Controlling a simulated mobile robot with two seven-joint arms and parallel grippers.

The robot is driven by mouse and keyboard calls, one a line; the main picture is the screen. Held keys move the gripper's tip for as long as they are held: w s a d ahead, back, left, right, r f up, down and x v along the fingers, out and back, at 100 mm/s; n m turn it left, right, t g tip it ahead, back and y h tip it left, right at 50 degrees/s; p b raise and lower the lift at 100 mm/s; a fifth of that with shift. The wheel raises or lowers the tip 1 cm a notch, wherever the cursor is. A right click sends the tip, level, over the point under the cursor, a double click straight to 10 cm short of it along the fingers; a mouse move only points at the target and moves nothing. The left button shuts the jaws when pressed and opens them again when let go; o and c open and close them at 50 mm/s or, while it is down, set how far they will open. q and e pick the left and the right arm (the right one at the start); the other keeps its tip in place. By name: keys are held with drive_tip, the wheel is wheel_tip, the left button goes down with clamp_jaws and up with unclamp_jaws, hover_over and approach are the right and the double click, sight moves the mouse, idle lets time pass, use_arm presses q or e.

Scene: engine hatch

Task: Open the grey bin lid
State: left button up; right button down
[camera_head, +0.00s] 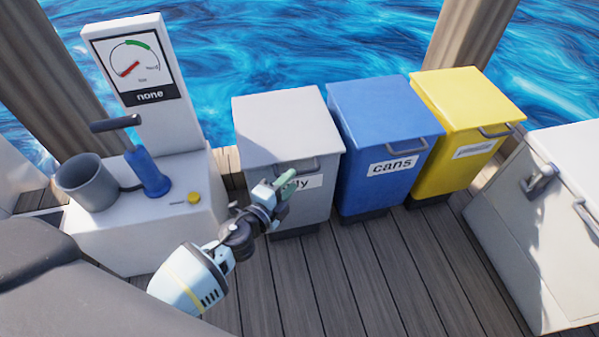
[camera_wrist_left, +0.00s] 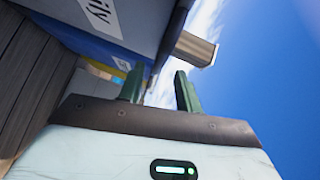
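The grey bin (camera_head: 305,205) stands on the deck with its grey lid (camera_head: 280,125) down. A handle (camera_head: 300,166) sits at the lid's front edge, partly near my fingers. My left gripper (camera_head: 284,184) is in front of the bin, just below the lid's front edge, and covers part of the white label. In the left wrist view its two green fingers (camera_wrist_left: 160,90) are apart with nothing seen between them. The bin's front (camera_wrist_left: 135,22) fills the upper left there. I cannot tell whether a finger touches the bin or handle. My right gripper is not in view.
A blue bin (camera_head: 385,165) labelled cans and a yellow bin (camera_head: 465,125) stand to the right, lids down. A white pump stand (camera_head: 140,235) with a gauge is left. A white chest (camera_head: 540,230) is at far right. Deck planks (camera_head: 370,280) in front are clear.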

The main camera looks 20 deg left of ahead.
sight(299, 171)
use_arm(q)
drive_tip(key=shift+b+x, duration=0.5)
drive_tip(key=shift+x, duration=2.05)
drive_tip(key=shift+c, duration=0.2)
clamp_jaws()
